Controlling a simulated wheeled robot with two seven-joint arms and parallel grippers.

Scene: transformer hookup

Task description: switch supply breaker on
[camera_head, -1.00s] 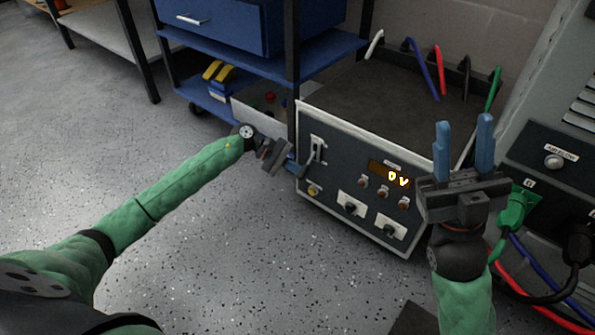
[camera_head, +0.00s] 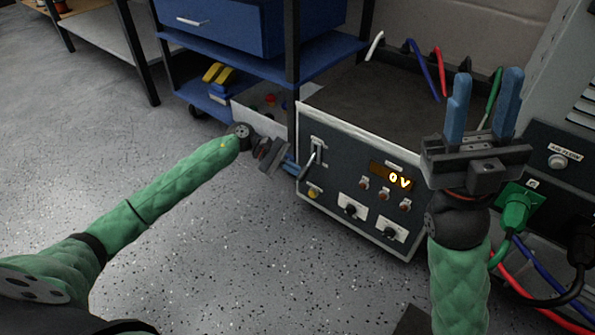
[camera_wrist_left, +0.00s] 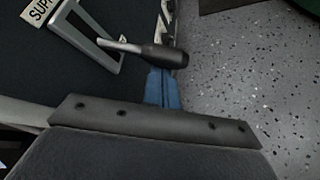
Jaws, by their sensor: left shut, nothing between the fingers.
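The supply unit (camera_head: 350,190) is a dark front panel with a light edge, showing "0 V". Its breaker lever (camera_head: 308,165) sits at the panel's upper left, with its handle angled outward and down. In the left wrist view the lever's black grip (camera_wrist_left: 166,58) sits on a metal rod beside a light frame and a partly cut-off "SUPP" label (camera_wrist_left: 40,10). My left gripper (camera_head: 292,166) is shut and empty, its blue fingertips right at the grip; whether they touch it I cannot tell. My right gripper (camera_head: 485,100) is open and empty, raised in front of the unit's right side.
Colored cables hang behind the unit. A green plug (camera_head: 517,207) and black, red and blue cables are at the right cabinet (camera_head: 560,150). A blue shelf cart (camera_head: 265,65) stands behind to the left. The floor (camera_head: 220,260) in front is clear.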

